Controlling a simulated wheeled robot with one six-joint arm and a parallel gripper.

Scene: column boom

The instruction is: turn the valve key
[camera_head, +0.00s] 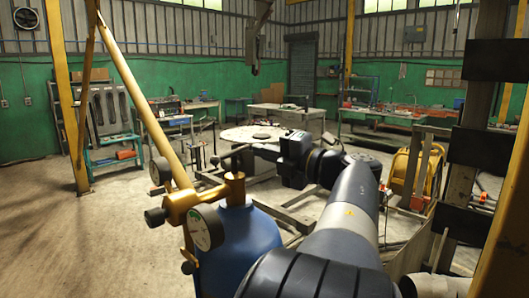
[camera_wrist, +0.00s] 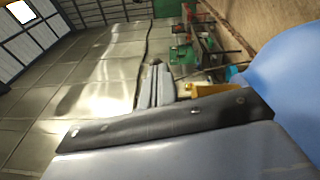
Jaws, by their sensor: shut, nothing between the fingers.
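A blue gas cylinder (camera_head: 240,255) stands at front left of centre in the head view, with a brass valve (camera_head: 182,205) and round gauges (camera_head: 207,228) on top. A thin dark bar with a small brass stem (camera_head: 235,163) shows above the valve. I cannot tell whether this is the valve key. In the wrist view the cylinder (camera_wrist: 285,85) fills the right side, and a piece of brass (camera_wrist: 210,89) shows beside my gripper (camera_wrist: 156,70). Its grey fingers are together and empty. In the head view my wrist is right of the valve; the fingers are not clear.
A round pale table (camera_head: 240,133) stands behind the cylinder. A yellow post (camera_head: 145,100) slants down behind the valve. A yellow hose reel (camera_head: 415,170) and dark rack (camera_head: 480,150) are at right. Open floor (camera_head: 70,240) lies at left.

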